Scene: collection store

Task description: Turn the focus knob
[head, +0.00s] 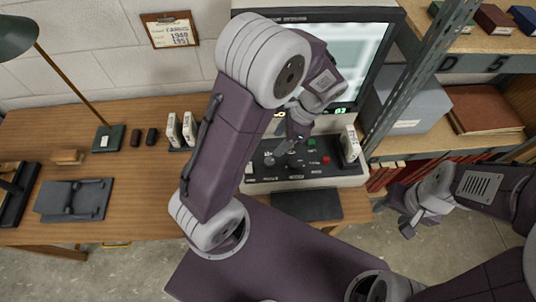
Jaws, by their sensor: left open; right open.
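The reader machine (352,180) stands on the desk with a lit screen (362,62) and a dark control panel (318,170) below it. The panel carries small dark knobs (268,160), a green button (312,141) and a red button (326,160). I cannot tell which knob is the focus knob. My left gripper (284,146) is open and points down over the left part of the panel, hiding some of it. Whether it touches a knob is unclear. My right gripper (404,222) is open and empty, off the desk's right side above the floor.
A dark pad (307,206) lies before the machine. White boxes (181,130) and a lamp base (108,138) stand on the desk (130,185) at left. A metal shelf post (415,75) and shelves with a grey box (408,103) rise at right.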

